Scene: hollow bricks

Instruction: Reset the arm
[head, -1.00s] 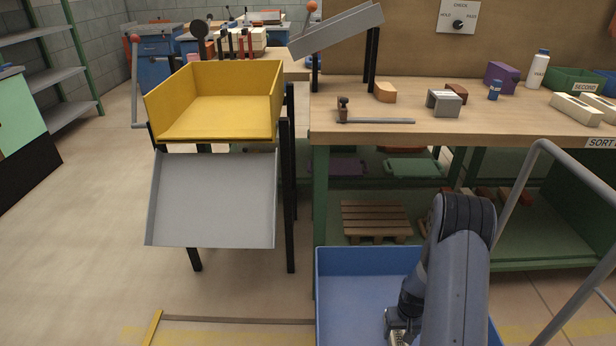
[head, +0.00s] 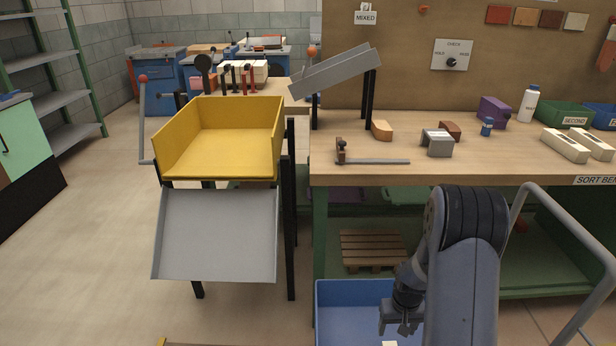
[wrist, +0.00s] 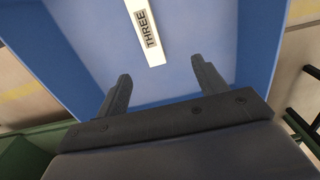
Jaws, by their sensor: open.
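My arm (head: 462,260) stands at the lower right of the head view, bent downward. My gripper (head: 388,322) hangs over the blue bin (head: 345,293) in front of the sort bench. In the wrist view the two dark fingers of my gripper (wrist: 160,88) are apart with nothing between them. The blue bin also fills most of the wrist view (wrist: 90,45), with a white strip labelled THREE (wrist: 146,32) ahead of the fingers.
The sort bench (head: 480,165) holds several small items and a grey chute (head: 335,72). A yellow tray (head: 235,150) stands above a grey sloped panel (head: 217,235) at left. A grey rail (head: 560,230) rises at right. The left floor is clear.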

